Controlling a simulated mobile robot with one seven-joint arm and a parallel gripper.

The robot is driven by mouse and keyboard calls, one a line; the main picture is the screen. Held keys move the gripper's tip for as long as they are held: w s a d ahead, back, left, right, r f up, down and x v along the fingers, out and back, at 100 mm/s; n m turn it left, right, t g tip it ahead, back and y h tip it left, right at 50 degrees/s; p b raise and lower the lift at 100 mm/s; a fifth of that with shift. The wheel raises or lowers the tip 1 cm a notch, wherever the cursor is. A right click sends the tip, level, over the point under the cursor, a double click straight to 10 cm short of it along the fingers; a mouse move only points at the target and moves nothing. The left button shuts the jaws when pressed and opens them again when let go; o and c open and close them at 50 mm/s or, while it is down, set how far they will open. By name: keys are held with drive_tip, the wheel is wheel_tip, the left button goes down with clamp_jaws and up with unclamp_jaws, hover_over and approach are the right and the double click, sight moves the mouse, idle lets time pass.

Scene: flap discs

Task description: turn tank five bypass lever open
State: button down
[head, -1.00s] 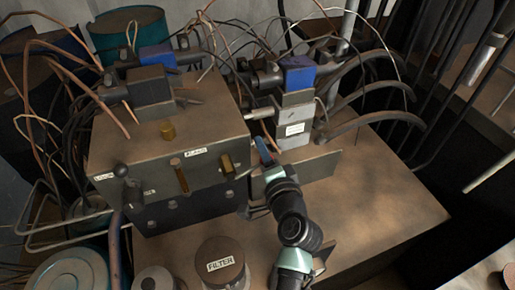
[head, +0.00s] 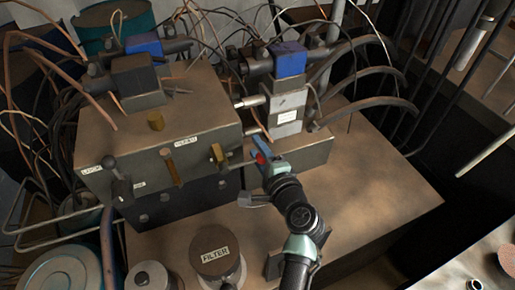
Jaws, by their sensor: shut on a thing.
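A thin lever (head: 238,164) sticks out to the right from a brass fitting (head: 217,154) on the front of a tan metal box (head: 120,150). Its red end (head: 260,158) sits at the blue fingertips of my gripper (head: 260,153). My gripper is shut on this lever end, which the fingers partly hide. The lever looks close to level. No tank five label can be read beside it. A small white label (head: 186,141) on the box front is too small to read for sure.
A black-knobbed lever (head: 116,175) and a brass bar (head: 171,172) are on the same box front. A blue-topped valve block (head: 289,85) stands behind my gripper. A can marked FILTER (head: 217,252) stands in front. Hoses and wires crowd the back. The tabletop at right is clear.

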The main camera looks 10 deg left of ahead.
drive_tip(key=shift+f, duration=0.15)
drive_tip(key=c, duration=0.5)
unclamp_jaws()
drive_tip(key=b+v, duration=0.1)
drive_tip(key=v, duration=1.2)
